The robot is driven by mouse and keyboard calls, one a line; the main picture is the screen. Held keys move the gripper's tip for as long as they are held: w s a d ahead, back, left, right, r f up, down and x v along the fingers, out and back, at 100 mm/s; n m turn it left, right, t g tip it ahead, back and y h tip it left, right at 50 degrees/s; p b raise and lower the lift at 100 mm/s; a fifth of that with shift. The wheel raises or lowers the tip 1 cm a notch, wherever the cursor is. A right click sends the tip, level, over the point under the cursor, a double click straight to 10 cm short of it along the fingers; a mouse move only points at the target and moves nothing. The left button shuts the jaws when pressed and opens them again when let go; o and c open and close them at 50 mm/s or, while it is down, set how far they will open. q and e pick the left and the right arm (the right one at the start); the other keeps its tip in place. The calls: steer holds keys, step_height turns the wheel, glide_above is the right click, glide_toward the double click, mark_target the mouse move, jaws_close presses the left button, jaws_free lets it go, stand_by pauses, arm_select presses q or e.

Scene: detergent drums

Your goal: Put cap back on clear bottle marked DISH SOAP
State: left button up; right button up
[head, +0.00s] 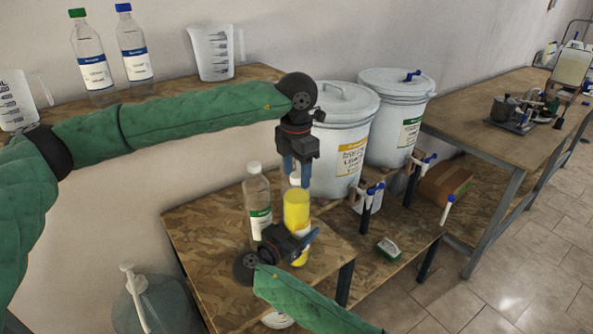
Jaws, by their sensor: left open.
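Two bottles stand upright on the low wooden table. One is a clear bottle (255,188) with a white cap (254,167) and a green-and-white label. Beside it on the right is a clear bottle with yellow liquid (297,212). No label wording is readable, so I cannot tell which is DISH SOAP. My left gripper (296,182) is open, pointing down over the top of the yellow bottle. Something whitish shows between its fingers; I cannot tell whether it is a loose cap. My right gripper (312,240) is at the yellow bottle's lower part, hiding some of it; its grip is unclear.
Two white drums (341,125) (395,112) with taps stand behind to the right. A green-and-white item (388,249) lies on the lower shelf. Two water-like bottles (91,66) (134,53) and a measuring jug (213,55) stand on the back shelf.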

arm_select(q)
step_height(320, 180, up, 12)
stand_by(0.6)
arm_select(e)
steer(key=o, duration=2)
arm_select(q)
steer(key=shift+f, duration=0.15)
arm_select(e)
steer(key=shift+s+a, duration=0.1)
arm_select(q)
steer(key=shift+f+b, duration=1.4)
steer(key=shift+b, duration=0.1)
arm_select(e)
steer(key=shift+v, duration=3.75)
